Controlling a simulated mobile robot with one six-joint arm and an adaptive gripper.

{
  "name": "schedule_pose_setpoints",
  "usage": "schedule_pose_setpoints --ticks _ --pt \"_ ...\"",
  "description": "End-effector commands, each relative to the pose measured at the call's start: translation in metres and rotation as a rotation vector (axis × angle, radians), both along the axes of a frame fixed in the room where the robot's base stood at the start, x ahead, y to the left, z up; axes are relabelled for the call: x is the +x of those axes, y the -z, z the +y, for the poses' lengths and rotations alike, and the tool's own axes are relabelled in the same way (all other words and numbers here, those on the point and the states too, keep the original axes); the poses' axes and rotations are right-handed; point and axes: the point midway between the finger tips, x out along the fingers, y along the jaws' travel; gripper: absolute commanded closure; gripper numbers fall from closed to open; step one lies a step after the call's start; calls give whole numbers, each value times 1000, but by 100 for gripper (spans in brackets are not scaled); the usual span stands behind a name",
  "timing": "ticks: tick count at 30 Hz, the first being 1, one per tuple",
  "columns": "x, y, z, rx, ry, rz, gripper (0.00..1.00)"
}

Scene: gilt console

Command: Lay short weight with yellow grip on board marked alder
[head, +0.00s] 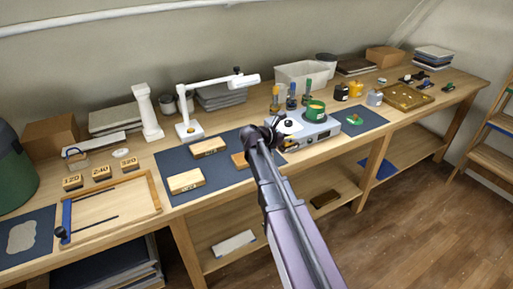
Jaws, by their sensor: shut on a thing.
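My gripper (268,133) is over the workbench, at the right end of a dark blue mat (223,179) and in front of a pale scale-like device (322,130). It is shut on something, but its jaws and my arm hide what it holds. I cannot make out a short weight with a yellow grip.
Upright coloured-handled tools (292,96) and a green cup (315,110) stand by the device. A white jointed lamp (190,130) rises behind the mat. A framed tray (110,208) and numbered blocks (102,172) are at left. Bare mat lies between the boards.

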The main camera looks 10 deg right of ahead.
Motion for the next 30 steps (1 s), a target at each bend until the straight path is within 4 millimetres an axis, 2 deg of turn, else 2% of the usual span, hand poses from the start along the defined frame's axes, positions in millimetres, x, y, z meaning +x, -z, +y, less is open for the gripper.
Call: schedule_pose_setpoints --ticks 18,24,30 --pt "43 11 107 -1 -2 0 100" --pt "51 13 129 -1 0 0 100" --pt "51 13 132 -1 1 -1 100"
